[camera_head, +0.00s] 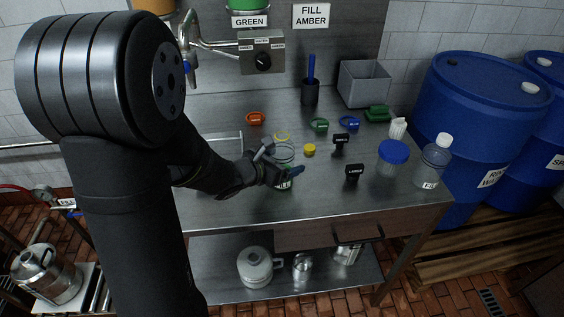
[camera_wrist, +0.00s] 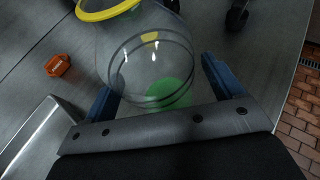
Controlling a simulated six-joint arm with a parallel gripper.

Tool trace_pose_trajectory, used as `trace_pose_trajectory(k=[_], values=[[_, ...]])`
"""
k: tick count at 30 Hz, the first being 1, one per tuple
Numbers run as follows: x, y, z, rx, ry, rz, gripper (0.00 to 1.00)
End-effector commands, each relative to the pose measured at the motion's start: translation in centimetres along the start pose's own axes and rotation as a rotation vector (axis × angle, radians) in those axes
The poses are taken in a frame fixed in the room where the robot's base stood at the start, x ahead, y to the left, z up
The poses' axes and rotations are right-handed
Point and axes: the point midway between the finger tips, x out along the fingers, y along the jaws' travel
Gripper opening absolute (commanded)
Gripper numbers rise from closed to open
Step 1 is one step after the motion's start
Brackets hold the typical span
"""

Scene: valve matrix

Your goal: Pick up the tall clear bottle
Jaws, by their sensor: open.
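A clear, round container with a yellow ring at its mouth (camera_head: 284,152) stands on the steel bench; it also shows in the wrist view (camera_wrist: 135,50). My gripper (camera_head: 281,165) is open, with its blue fingers on either side of this container; it also shows in the wrist view (camera_wrist: 163,90). I cannot tell whether the fingers touch it. A green patch shows through its wall in the wrist view. Another clear bottle with a white cap (camera_head: 434,168) stands at the bench's right end, away from my gripper. A clear jar with a blue lid (camera_head: 392,160) stands beside it.
Black-handled items (camera_head: 354,172) and a small yellow cap (camera_head: 309,149) lie right of my gripper. A grey bin (camera_head: 363,84) stands at the back. Blue drums (camera_head: 480,110) stand beyond the bench's right end.

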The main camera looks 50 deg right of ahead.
Motion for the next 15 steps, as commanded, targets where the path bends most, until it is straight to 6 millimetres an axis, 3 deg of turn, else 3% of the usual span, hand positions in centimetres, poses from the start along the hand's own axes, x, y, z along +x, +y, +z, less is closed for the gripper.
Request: trace_pose_trajectory(k=[1,8,15], values=[[-0.01,0.0,0.0,0.0,0.0,0.0,0.8],[-0.03,0.0,0.0,0.0,0.0,0.0,0.34],[-0.04,0.0,0.06,0.0,-0.001,0.0,0.32]])
